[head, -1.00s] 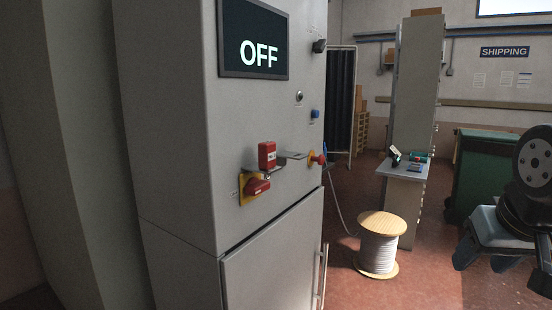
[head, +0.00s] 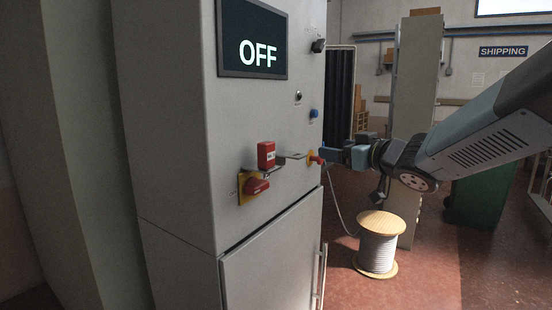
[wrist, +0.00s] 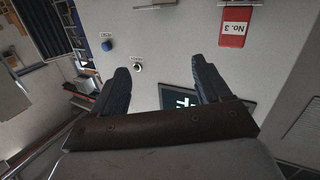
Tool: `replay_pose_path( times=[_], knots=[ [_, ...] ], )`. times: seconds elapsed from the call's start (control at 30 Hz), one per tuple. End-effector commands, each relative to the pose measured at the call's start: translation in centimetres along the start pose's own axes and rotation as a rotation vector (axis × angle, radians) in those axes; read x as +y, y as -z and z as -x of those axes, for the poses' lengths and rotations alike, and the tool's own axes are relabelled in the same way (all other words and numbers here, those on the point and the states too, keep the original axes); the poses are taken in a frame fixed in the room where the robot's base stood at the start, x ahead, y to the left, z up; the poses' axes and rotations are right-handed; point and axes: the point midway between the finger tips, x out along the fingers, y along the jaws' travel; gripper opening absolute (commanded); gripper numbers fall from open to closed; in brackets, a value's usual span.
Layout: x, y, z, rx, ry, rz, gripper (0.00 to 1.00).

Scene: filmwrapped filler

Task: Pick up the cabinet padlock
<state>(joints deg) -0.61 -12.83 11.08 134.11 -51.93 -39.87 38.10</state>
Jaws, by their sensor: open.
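The red padlock (head: 266,155) is upright on the grey cabinet's front, just above a red rotary handle (head: 257,187) on a yellow plate. In the wrist view the padlock (wrist: 235,27) is at the upper right, with a white "No. 3" label. My gripper (head: 335,155) is beside the cabinet's right edge in the head view, to the right of the padlock and apart from it. In the wrist view my gripper (wrist: 160,72) has its two dark fingers spread, with nothing between them.
A small bracket (head: 292,156) and a red-and-yellow button (head: 315,160) stick out of the panel between padlock and gripper. The screen (head: 252,40) reads OFF. A blue button (head: 314,113) is higher up. A cable spool (head: 377,245) stands on the floor.

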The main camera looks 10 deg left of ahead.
Motion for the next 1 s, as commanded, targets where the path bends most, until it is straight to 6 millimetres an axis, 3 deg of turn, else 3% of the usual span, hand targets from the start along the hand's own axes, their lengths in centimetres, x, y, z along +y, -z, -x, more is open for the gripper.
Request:
replay_pose_path(
  times=[0.1, 0.3, 0.47, 0.8, 1.0],
  knots=[
    [-3.4, 0.0, -1.8, 0.055, 0.188, -0.029, 0.77],
    [-7.1, -0.1, -2.5, 0.1, 0.399, -0.075, 0.77],
    [-8.2, -0.1, -3.1, 0.109, 0.452, -0.089, 0.77],
    [-10.6, 0.7, -8.0, 0.109, 0.451, -0.09, 0.77],
    [-11.3, 1.0, -9.8, 0.109, 0.448, -0.09, 0.77]
  ],
)
